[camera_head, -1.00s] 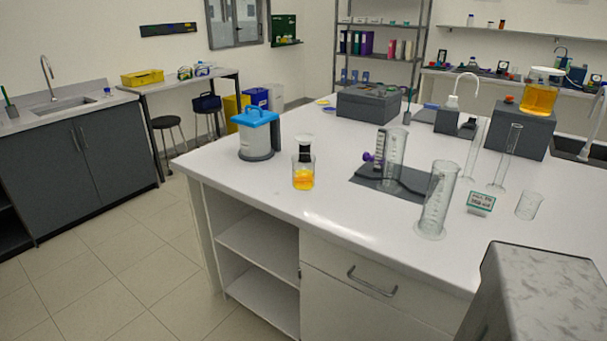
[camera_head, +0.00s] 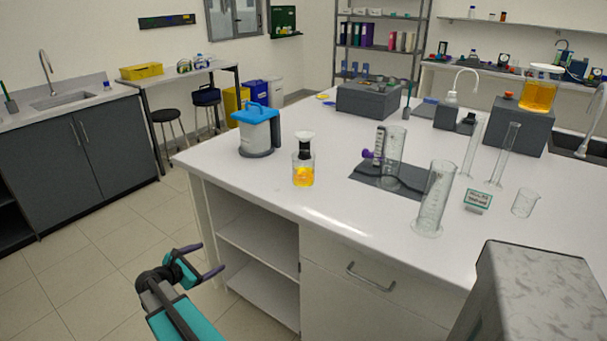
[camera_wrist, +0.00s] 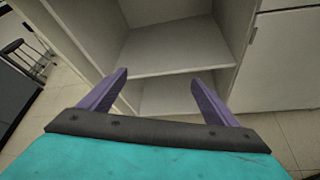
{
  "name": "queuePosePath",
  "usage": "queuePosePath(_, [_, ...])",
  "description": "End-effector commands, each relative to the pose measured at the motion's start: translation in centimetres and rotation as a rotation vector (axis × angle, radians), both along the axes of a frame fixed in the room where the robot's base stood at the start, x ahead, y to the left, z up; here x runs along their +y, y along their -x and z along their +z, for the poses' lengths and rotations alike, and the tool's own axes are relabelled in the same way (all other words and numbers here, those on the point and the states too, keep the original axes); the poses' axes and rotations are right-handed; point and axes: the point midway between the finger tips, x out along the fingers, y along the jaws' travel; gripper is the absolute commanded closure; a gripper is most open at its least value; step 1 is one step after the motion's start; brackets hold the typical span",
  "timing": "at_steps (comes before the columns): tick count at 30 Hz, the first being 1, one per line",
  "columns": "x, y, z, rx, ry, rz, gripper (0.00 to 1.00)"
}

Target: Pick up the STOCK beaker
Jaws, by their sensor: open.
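No label reading STOCK is legible. A clear beaker with orange-yellow liquid (camera_head: 303,178) stands upright near the left front of the white bench (camera_head: 260,205), with a dark, white-topped piece at its mouth. An empty small beaker (camera_head: 524,204) stands at the right, beside a small green-edged sign (camera_head: 478,200) whose text is too small to read. A vessel of amber liquid (camera_head: 538,97) sits on a dark grey block at the back right. My gripper (camera_head: 212,259) is open and empty, low in front of the bench's open shelves. Its two purple fingers (camera_wrist: 159,78) are apart in the wrist view.
A blue-lidded canister (camera_head: 256,133) stands left of the orange beaker. Tall cylinders (camera_head: 434,200) and a dark mat (camera_head: 372,179) lie to its right. The bench's open shelf (camera_wrist: 170,57) is ahead of my fingers. Bare floor lies left of the bench.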

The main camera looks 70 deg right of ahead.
Motion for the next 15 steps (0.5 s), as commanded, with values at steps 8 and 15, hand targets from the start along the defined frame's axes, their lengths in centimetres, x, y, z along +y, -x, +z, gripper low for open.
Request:
queuePosePath(8, [-9.0, -0.3, 12.3, 0.224, 0.239, 0.064, 0.17])
queuePosePath(15, [-12.8, 0.2, 18.8, 0.359, 0.356, 0.071, 0.17])
